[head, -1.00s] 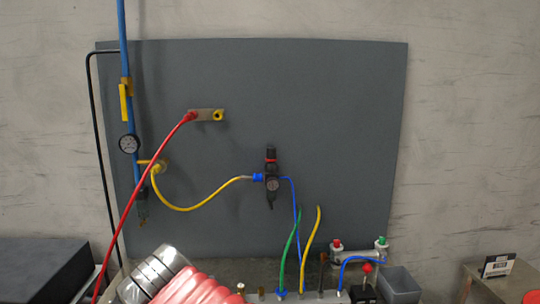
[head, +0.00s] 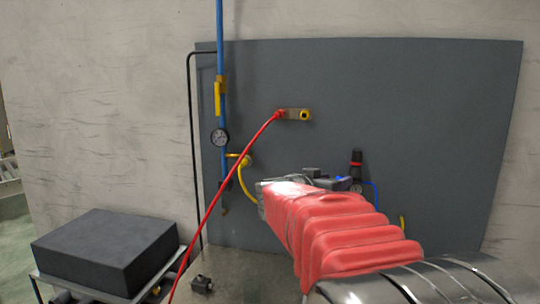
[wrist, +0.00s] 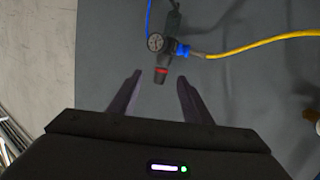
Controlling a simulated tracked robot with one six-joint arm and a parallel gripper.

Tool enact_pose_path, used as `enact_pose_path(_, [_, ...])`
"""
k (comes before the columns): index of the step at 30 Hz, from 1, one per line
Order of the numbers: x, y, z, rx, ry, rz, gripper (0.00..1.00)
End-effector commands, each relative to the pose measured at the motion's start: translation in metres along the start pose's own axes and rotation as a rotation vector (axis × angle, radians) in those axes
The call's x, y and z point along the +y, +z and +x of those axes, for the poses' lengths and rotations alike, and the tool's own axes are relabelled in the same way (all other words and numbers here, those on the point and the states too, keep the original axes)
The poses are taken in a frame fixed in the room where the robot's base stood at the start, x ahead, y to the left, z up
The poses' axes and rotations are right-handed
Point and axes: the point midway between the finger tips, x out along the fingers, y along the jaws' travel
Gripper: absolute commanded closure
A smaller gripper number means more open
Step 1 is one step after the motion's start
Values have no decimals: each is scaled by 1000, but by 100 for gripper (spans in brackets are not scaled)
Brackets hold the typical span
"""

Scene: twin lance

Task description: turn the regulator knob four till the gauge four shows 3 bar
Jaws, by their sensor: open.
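In the wrist view the regulator appears upside down, with the knob (wrist: 161,75) toward my gripper (wrist: 158,88). The jaws are open and apart, with the knob between their tips in the picture; contact cannot be told. The small round white gauge (wrist: 155,42) on the regulator faces the wrist camera, but its reading is too small to make out. My arm's red sleeve hides the lower regulator in the head view.
A yellow hose (wrist: 262,44) and a blue hose (wrist: 149,18) join the regulator. A red hose (head: 228,190) crosses left of my arm. Another gauge (head: 219,137) sits on the blue pipe (head: 220,60). A black block (head: 105,248) stands lower left.

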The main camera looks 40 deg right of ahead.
Motion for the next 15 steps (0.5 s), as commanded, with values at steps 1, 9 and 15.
enact_pose_path(1, [-2,-7,12,33,7,18,55])
enact_pose_path(9, [-8,-31,40,139,2,82,55])
enact_pose_path(15, [-9,-32,40,143,1,85,55])
